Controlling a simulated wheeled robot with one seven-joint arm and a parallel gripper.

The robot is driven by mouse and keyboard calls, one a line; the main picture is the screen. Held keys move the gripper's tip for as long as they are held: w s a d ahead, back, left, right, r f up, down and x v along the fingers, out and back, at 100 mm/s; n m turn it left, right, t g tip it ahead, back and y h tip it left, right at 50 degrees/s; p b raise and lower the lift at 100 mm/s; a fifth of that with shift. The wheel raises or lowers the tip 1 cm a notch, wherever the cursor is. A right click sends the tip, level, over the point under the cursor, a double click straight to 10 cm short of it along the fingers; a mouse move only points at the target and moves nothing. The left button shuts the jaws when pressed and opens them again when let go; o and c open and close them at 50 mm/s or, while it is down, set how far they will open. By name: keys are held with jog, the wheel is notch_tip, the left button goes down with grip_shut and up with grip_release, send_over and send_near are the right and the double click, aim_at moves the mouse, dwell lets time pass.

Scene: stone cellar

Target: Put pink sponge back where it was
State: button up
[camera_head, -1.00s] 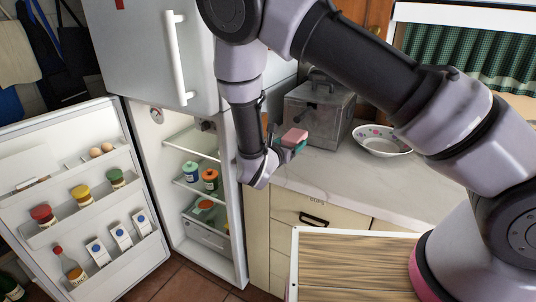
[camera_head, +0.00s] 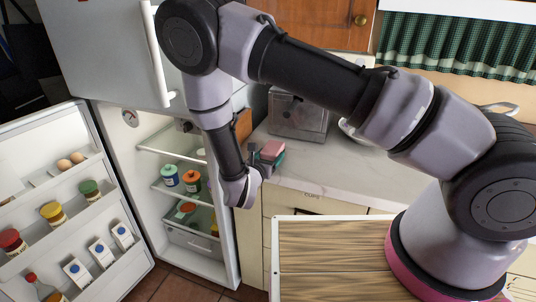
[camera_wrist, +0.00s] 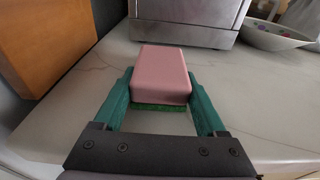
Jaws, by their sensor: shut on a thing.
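The pink sponge (camera_wrist: 161,72) has a green underside and sits between the two teal fingers of my gripper (camera_wrist: 161,90) in the wrist view. My gripper is shut on it. In the head view the sponge (camera_head: 272,149) shows at the end of my arm, over the left end of the pale countertop (camera_head: 345,172), beside the fridge. I cannot tell whether the sponge touches the counter or is held just above it.
A metal box (camera_head: 298,115) stands at the back of the counter. A bowl (camera_wrist: 274,36) is to its right. A wooden board (camera_wrist: 42,38) stands at the left. The fridge (camera_head: 125,160) is open, with jars (camera_head: 191,181) on its shelf. The middle of the counter is clear.

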jog(key=shift+d, duration=0.2)
jog(key=o, duration=1.4)
jog(key=shift+f, duration=0.1)
